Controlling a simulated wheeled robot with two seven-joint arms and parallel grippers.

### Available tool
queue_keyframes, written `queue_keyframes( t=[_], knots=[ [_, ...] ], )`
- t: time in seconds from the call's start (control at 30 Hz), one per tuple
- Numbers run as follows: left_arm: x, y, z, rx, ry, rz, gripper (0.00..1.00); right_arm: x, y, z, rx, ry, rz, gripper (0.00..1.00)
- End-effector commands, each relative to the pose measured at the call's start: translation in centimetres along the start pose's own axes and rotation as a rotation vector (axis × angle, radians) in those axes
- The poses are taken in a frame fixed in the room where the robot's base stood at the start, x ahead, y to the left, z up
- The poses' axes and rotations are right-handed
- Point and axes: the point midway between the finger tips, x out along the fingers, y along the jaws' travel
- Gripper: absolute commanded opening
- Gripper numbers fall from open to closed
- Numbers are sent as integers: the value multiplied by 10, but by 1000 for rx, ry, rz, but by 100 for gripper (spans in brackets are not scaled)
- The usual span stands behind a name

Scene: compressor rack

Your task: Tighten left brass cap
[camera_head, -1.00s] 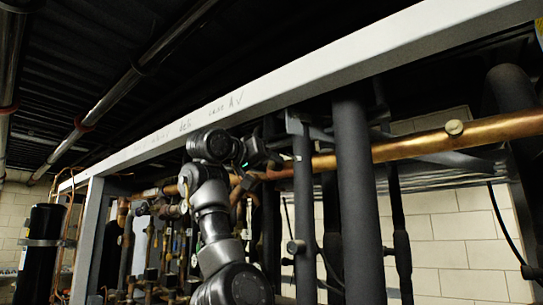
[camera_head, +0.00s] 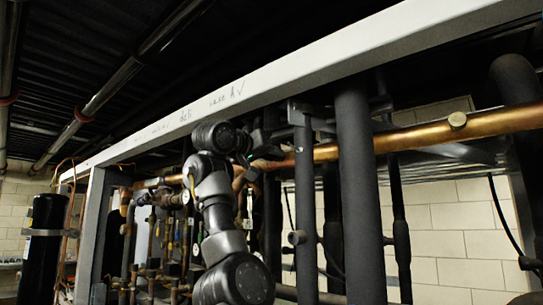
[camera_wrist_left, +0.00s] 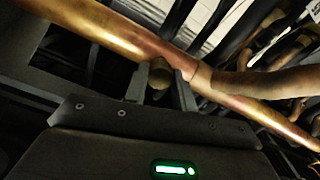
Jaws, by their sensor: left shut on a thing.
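A brass cap (camera_wrist_left: 159,74) sits on the underside of the copper pipe (camera_wrist_left: 105,28) in the left wrist view. My left gripper (camera_wrist_left: 162,88) has its fingers on either side of this cap and is shut on it. In the head view my left gripper (camera_head: 257,152) is up at the copper pipe (camera_head: 400,137), below the white beam, and hides the cap there. My right gripper is not in view.
A white beam (camera_head: 300,82) crosses above the pipe. Dark vertical pipes (camera_head: 357,200) stand just right of my left gripper. Thinner copper pipes and valves crowd the area left of my arm. A black cylinder (camera_head: 45,235) stands at the far left.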

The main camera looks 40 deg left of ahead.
Motion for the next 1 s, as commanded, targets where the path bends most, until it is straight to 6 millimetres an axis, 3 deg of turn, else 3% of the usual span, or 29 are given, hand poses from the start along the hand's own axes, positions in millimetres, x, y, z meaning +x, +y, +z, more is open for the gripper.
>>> queue_keyframes(
  t=[0.37, 1.0],
  knots=[
    [-2, -2, 1, 191, 3, 0, 3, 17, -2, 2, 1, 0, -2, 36],
    [-2, 0, -1, 795, 4, -1, 3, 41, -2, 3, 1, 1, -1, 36]
  ],
)
